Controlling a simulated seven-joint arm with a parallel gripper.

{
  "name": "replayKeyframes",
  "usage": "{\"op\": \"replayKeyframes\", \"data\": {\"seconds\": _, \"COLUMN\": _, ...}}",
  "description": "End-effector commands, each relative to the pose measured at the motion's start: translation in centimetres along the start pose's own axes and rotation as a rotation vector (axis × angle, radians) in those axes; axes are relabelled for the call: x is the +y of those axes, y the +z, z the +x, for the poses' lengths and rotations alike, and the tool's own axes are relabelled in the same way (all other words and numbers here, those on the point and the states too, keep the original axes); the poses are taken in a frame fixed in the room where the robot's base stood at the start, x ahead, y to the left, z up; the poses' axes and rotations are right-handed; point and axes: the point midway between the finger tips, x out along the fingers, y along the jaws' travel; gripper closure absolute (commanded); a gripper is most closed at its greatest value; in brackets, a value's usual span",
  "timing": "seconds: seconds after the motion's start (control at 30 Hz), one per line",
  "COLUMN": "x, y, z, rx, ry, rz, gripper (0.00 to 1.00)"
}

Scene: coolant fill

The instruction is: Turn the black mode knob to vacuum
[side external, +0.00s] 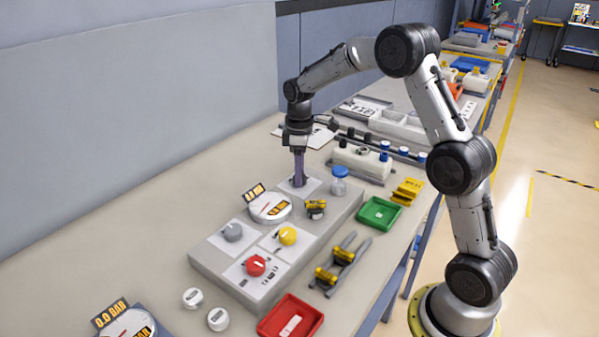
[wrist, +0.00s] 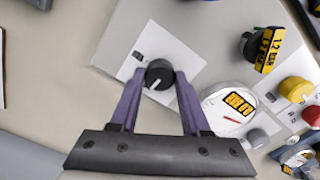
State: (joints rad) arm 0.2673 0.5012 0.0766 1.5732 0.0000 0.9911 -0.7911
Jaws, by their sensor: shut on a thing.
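The black mode knob (wrist: 159,75) sits on a white label plate (wrist: 150,42) in the wrist view, with a light pointer mark on its face towards the lower part. My gripper (wrist: 152,77) has its two purple fingers on either side of the knob, shut on it. In the side external view my gripper (side external: 299,182) points straight down at the far end of the grey panel (side external: 215,262), and the fingers hide the knob there. The plate's lettering is too small to read, so I cannot tell which mode the pointer marks.
A round gauge (side external: 270,207) with an orange display stands near the gripper. The panel also carries grey (side external: 232,231), yellow (side external: 288,235) and red (side external: 256,265) knobs. A blue-capped jar (side external: 339,181) and a green tray (side external: 379,214) are to the right.

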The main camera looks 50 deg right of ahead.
Motion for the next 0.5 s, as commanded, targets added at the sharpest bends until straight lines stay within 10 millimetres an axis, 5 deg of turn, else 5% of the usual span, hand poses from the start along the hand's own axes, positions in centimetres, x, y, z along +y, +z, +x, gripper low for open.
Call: {"op": "replayKeyframes", "data": {"seconds": 0.5, "x": 0.05, "y": -0.04, "z": -0.15, "rx": 0.003, "ry": 0.002, "rz": 0.425, "gripper": 1.0}}
